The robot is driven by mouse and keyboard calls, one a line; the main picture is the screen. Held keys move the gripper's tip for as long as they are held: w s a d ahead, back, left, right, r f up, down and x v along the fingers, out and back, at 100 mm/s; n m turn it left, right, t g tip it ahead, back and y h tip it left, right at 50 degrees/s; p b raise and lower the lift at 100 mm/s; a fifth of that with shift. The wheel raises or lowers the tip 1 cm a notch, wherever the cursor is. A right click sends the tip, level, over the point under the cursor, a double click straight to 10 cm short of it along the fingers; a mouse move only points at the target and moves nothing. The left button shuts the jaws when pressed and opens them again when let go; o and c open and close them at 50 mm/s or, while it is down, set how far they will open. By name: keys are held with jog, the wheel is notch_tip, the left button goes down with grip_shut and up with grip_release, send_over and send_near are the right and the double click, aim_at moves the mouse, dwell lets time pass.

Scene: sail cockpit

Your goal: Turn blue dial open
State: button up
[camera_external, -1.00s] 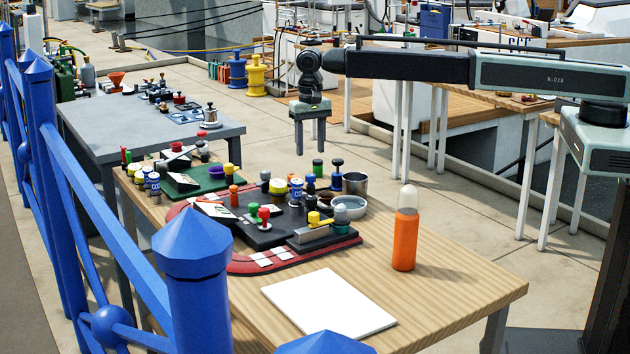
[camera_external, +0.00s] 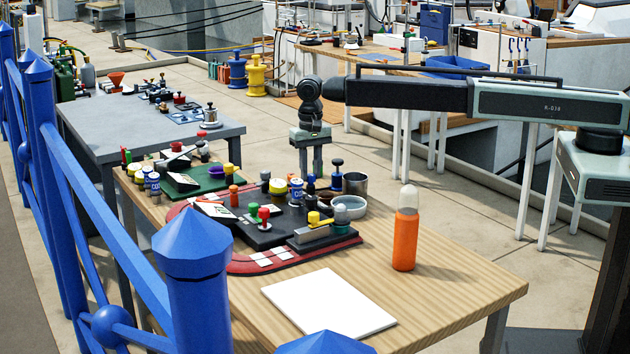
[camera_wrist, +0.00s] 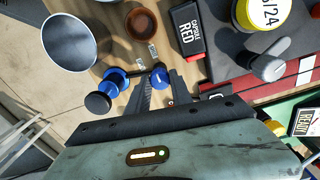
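A blue dial (camera_wrist: 159,77) shows between the two fingers of my gripper (camera_wrist: 164,82) in the wrist view. In the external view my gripper (camera_external: 311,175) points straight down at the far edge of the wooden table, and its fingers stand a small gap apart. The blue dial (camera_external: 310,183) is at or just below the fingertips there, partly hidden. I cannot tell whether the fingers touch it. A taller dark knob with a blue stem (camera_external: 337,164) stands just right of the gripper; it also shows left of the fingers in the wrist view (camera_wrist: 98,104).
A metal pot (camera_external: 355,185) and a pale bowl (camera_external: 349,206) stand close on the right. A brown bowl (camera_wrist: 141,22) and a red-and-black box (camera_wrist: 187,30) are near the fingers.

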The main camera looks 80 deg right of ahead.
grip_shut()
jog(key=shift+n, duration=0.3)
jog(key=n, duration=1.3)
dwell(0.5)
